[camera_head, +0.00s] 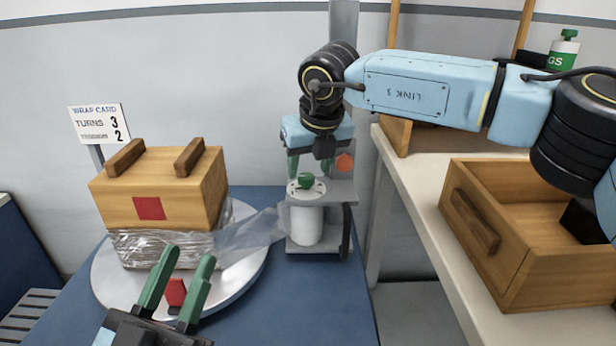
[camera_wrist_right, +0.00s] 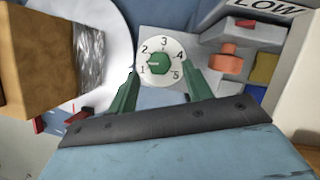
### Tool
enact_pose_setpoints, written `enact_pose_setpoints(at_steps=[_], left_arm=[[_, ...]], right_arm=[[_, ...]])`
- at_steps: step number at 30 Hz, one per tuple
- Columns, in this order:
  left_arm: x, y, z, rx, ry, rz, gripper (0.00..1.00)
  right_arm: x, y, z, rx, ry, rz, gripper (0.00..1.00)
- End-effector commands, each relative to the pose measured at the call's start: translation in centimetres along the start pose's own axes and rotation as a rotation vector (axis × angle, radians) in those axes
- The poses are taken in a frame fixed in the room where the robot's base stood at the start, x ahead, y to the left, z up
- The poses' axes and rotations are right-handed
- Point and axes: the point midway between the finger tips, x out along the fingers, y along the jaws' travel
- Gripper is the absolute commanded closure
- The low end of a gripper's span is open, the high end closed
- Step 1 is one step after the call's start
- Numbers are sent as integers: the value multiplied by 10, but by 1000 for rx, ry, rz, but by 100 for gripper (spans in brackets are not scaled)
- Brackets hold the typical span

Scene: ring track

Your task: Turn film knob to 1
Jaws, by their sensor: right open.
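The film knob (camera_head: 306,181) is a small green knob on a round white dial, on top of the film stand. In the right wrist view the knob (camera_wrist_right: 155,63) sits at the centre of a dial marked 1 to 5. It seems to point left, between 1 and 2. My right gripper (camera_head: 309,164) is open just above the dial. In its wrist view the green fingers (camera_wrist_right: 161,88) stand apart, below and to either side of the dial, not gripping the knob. My left gripper (camera_head: 190,254) is open at the turntable's front edge, with a red tab (camera_head: 176,292) seen between its fingers.
A wooden box (camera_head: 190,200) on a film-wrapped load (camera_head: 150,248) stands on the round turntable (camera_head: 250,268). Film runs to a white roll (camera_head: 306,226). A card (camera_head: 100,122) reads turns 3, tension 2. An open wooden drawer (camera_head: 560,270) lies on the right bench.

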Motion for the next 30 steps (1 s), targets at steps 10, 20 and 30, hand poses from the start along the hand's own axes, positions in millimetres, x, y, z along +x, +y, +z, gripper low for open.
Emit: enact_pose_setpoints(at_steps=[10,20,30], left_arm=[[-2,0,-11,1,112,2,64],[-2,0,-11,1,112,2,64],[-2,0,-12,1,109,2,64]], right_arm=[[25,0,0,-1,0,0,50],[25,0,0,-1,-1,1,64],[24,0,0,-7,0,4,94]])
